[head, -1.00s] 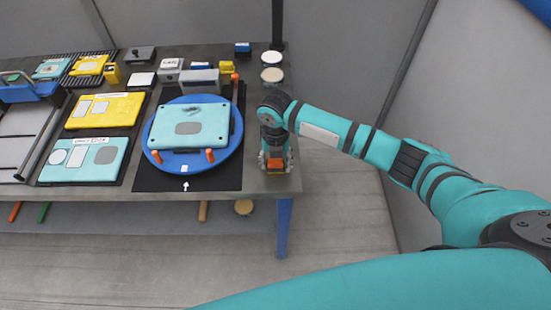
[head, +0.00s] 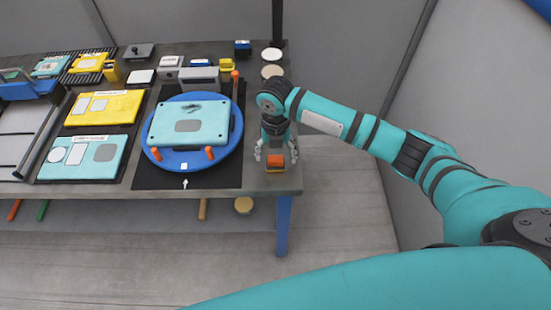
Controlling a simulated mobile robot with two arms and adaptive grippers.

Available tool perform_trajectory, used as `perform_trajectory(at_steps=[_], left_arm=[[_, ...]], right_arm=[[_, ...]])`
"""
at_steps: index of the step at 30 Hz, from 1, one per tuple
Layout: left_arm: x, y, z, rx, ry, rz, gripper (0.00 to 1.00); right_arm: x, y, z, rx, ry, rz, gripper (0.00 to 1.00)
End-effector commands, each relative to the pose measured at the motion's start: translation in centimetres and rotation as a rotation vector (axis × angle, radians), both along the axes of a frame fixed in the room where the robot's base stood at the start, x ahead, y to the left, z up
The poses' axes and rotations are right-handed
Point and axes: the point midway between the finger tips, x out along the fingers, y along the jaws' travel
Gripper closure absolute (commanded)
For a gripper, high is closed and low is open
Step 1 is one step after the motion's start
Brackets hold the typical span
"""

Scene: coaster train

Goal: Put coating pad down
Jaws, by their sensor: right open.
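The coating pad (head: 276,163), a small block with an orange top and a yellowish lower part, rests on the right front corner of the table. My right gripper (head: 275,153) is right above and behind it, pointing down, with its fingers spread apart to either side. The fingers look clear of the pad. A teal panel (head: 190,122) with a grey patch and a dark smudge lies on the blue round turntable (head: 228,150), left of the gripper. My left gripper is not in view.
The turntable stands on a black mat (head: 226,178) with orange pegs around the panel. Yellow (head: 118,101) and teal (head: 81,171) template boards lie to the left. Small boxes and round discs (head: 272,71) line the back. The table's right edge is close to the pad.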

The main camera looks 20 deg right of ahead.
Motion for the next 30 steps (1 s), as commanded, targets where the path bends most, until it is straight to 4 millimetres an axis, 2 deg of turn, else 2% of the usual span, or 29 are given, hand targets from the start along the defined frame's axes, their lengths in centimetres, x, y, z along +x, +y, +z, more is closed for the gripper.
perform_trajectory(at_steps=[6,12,18,30], left_arm=[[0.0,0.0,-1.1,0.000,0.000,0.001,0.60],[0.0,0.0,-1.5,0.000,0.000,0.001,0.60],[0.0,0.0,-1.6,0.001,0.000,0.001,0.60],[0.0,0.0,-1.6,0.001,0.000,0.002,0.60]], right_arm=[[0.2,0.0,4.8,0.002,-0.005,0.002,0.25],[0.1,0.0,7.9,0.000,-0.002,0.001,0.25],[0.0,0.0,9.0,0.000,0.001,0.000,0.25],[0.0,0.1,9.0,0.000,0.001,0.001,0.25]])
